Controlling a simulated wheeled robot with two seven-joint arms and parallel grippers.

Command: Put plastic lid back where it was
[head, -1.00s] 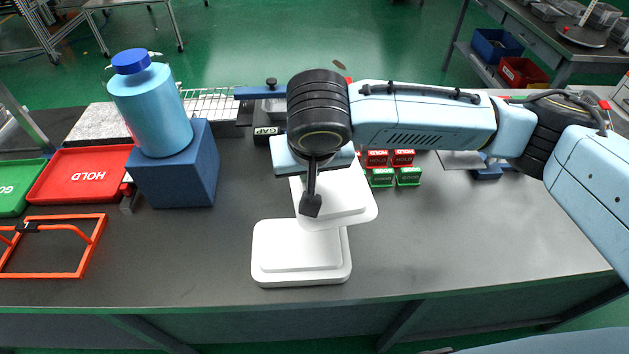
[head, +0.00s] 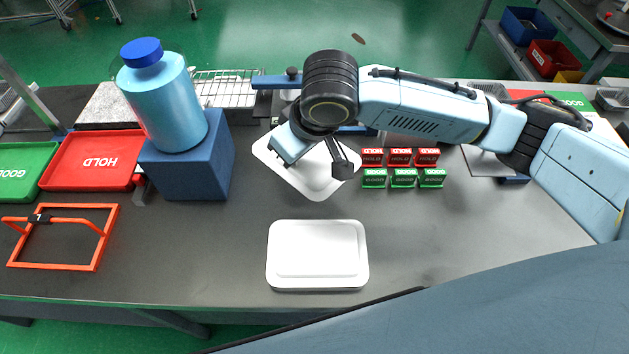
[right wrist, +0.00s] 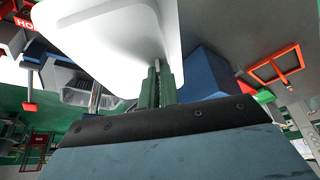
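The white plastic lid (head: 312,180) is a rounded rectangle held behind the white tray-shaped piece and apart from it in the head view. It is turned askew, and its far part is hidden by my right gripper. My right gripper (right wrist: 158,82) is shut on the lid's edge; the lid (right wrist: 105,35) fills the upper middle of the right wrist view. A second white rounded piece with a raised rectangle (head: 318,255) lies flat on the table near the front edge. I cannot tell if it is covered. My left gripper is not in view.
A blue bottle stands on a blue block (head: 190,175) left of the lid. Red HOLD (head: 95,185) and green GOOD (head: 20,190) trays and an orange frame (head: 65,262) lie further left. Red and green markers (head: 403,178) stand right. The dark table (head: 470,235) is clear at front right.

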